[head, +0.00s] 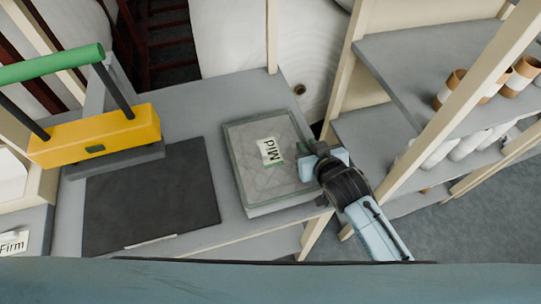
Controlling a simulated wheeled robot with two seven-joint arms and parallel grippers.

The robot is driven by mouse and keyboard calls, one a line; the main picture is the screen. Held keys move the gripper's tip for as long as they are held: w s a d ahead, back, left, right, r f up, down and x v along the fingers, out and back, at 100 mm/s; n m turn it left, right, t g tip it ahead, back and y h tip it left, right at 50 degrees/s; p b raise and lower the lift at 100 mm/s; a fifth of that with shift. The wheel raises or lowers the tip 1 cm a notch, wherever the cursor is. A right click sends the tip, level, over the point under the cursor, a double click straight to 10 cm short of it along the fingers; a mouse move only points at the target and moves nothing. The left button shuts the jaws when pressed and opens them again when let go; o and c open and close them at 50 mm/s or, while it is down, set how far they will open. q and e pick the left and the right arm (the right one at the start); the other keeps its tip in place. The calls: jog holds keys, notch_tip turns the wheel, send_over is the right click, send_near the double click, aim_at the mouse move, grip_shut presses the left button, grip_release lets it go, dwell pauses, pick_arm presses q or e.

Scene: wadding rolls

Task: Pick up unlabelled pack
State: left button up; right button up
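A flat grey pack (248,178) in a clear-looking wrap lies on the grey table in the middle of the head view. A white label reading "Mid" (270,151) is on its top. I see no pack that is clearly unlabelled. My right gripper (310,165) is over the right edge of this pack, pointing down and left. Its fingertips are partly hidden by its own body, so I cannot tell whether they touch the pack or how far apart they are. My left gripper is not in view.
A yellow press bar (95,135) with a green handle (50,65) stands at the left, by a dark mat (150,195). A "Firm" label (13,243) shows at lower left. Shelves (420,60) with several rolls (468,146) stand right. A large white roll (240,45) is behind.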

grip_shut()
jog(key=shift+r, duration=0.15)
